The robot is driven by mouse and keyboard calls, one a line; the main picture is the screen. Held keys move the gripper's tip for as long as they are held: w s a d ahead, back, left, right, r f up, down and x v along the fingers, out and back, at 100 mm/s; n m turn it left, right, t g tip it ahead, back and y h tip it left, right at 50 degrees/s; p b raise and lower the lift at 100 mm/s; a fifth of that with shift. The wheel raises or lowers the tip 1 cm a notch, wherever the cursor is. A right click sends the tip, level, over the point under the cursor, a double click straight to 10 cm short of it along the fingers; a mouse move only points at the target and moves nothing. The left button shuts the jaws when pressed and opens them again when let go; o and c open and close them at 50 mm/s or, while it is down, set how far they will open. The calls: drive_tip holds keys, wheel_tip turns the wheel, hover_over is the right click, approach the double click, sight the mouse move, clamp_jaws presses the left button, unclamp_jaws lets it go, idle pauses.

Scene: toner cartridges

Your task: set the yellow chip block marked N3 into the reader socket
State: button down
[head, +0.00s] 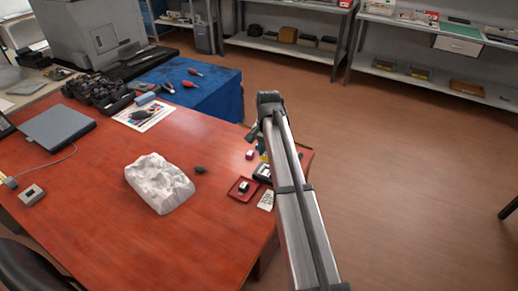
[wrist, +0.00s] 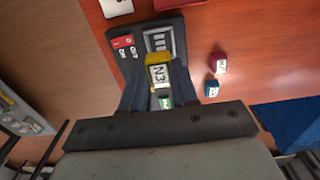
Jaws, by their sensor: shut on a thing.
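The yellow block marked N3 (wrist: 159,76) is held between the two fingers of my gripper (wrist: 159,88) in the wrist view, its marked face toward the camera. The dark reader (wrist: 137,33) lies beneath it, with a pale slotted frame (wrist: 159,40) and a red panel with white marks (wrist: 123,43). The block overlaps the near end of this frame; I cannot tell whether it touches. In the head view, a sliver of yellow block (head: 264,158) shows beside my arm above the reader (head: 262,172). My gripper is mostly hidden there.
A red block (wrist: 219,62) and a blue block (wrist: 212,88) stand right of the reader in the wrist view. A small green thing (wrist: 165,102) shows between my fingers. In the head view, a red tray (head: 237,194) holds a block, and white crumpled packaging (head: 160,182) lies left.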

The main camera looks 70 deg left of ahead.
drive_tip(key=shift+f, duration=2.5)
drive_tip(key=shift+f, duration=0.9)
idle(0.4)
drive_tip(key=c, duration=0.8)
unclamp_jaws()
drive_tip(key=shift+r, duration=0.15)
drive_tip(key=shift+r, duration=2.2)
